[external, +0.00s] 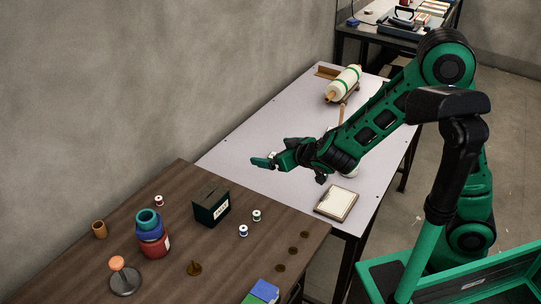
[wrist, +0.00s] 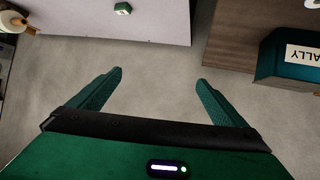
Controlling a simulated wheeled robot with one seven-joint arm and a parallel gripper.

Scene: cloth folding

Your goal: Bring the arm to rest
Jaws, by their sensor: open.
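My gripper (external: 264,160) is over the pale table (external: 248,130) at its near left part, beside the dark wooden table (external: 100,256). In the wrist view my gripper (wrist: 160,76) has its two green fingers spread wide, with only bare grey surface between them. It is empty and apart from everything in view. My arm reaches out from the right and slopes down to the left. No loose cloth shows clearly in either view.
A roll with green bands (external: 344,84) lies at the table's far end. A framed pale pad (external: 336,203) lies near its front edge. A dark box (external: 211,206), spools and a red-and-blue stack (external: 151,238) stand on the wooden table. A small green block (wrist: 122,8) shows in the wrist view.

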